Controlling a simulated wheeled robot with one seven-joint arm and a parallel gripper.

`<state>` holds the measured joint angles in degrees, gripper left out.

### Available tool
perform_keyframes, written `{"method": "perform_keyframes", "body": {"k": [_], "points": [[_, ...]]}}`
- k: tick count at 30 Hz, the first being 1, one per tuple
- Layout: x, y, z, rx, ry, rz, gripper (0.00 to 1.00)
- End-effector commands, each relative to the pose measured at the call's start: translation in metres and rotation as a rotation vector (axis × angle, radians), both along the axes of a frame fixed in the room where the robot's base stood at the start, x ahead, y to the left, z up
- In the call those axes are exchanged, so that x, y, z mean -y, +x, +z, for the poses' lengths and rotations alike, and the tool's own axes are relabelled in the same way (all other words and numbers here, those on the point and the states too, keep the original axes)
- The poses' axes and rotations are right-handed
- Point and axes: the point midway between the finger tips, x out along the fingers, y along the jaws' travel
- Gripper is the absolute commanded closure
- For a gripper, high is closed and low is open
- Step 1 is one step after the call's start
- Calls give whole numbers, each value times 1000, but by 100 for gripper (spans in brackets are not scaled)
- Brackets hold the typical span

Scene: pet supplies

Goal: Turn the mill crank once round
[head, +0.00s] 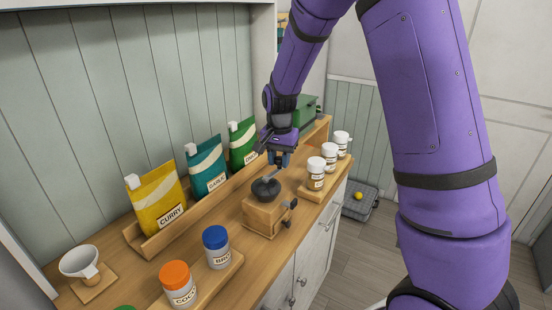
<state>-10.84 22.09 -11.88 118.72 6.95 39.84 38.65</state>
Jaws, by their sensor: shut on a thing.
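The mill has a square wooden body (262,218) and a dark bowl-shaped top (266,190). It stands on the wooden counter near the front edge. A dark crank (268,178) rises from the top of the mill toward my gripper. My gripper (279,163) points down just above and behind the mill and is shut on the crank's end. The fingers partly hide the grip, and the knob itself is too small to make out. Dark knobs (290,204) show on the mill's right side.
A wooden rack (165,243) holds curry, garlic and another pouch along the wall. Orange-lidded (177,284) and blue-lidded (216,247) jars stand in front. White-lidded jars (316,172) stand on a board to the right. A white cup (80,262) is at far left.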

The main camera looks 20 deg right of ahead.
Motion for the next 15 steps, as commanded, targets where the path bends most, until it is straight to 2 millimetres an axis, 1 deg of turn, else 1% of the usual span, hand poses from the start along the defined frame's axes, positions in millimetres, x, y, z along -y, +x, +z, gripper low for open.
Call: {"method": "perform_keyframes", "body": {"k": [7, 15], "points": [[1, -2, 1, 3, 0, -60, 100], [2, -3, 1, 3, 0, -72, 100]]}}
